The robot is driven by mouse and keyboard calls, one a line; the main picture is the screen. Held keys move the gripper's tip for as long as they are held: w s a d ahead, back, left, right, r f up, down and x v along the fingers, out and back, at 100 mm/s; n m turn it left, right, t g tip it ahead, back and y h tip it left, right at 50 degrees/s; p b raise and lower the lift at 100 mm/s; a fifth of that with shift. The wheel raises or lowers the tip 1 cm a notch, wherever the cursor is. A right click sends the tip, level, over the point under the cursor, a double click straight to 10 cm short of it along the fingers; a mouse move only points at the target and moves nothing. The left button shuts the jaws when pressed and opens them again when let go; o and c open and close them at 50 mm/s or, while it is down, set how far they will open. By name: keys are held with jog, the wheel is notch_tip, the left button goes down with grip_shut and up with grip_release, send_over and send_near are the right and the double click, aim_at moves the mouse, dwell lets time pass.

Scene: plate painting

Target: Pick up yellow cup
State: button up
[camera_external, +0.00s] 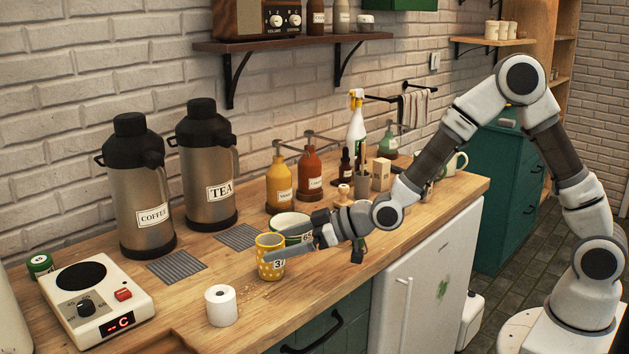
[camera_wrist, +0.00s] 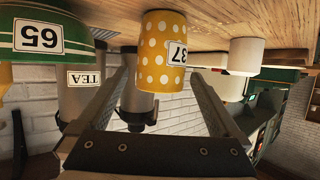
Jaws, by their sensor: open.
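The yellow cup (camera_external: 270,268) with white dots and a 37 label stands on the wooden counter in the external view, left of my gripper (camera_external: 287,249). In the wrist view, which looks upside down, the yellow cup (camera_wrist: 161,50) appears between the two fingers of my gripper (camera_wrist: 162,80). The fingers are spread, with a visible gap on each side of the cup. In the external view a finger overlaps part of the cup, and contact cannot be told.
A green-and-white bowl (camera_external: 289,223) labelled 65 sits close behind the cup. A white roll-like object (camera_external: 221,306) stands in front left. A hot plate (camera_external: 96,300), coffee flask (camera_external: 140,200) and tea flask (camera_external: 208,170) are left. Bottles (camera_external: 309,172) stand behind.

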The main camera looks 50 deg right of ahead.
aim_at(258, 248)
jog(key=shift+x, duration=2.85)
jog(key=shift+c, duration=0.2)
jog(key=c, duration=1.4)
jog(key=shift+c, duration=0.4)
jog(key=shift+r, duration=0.2)
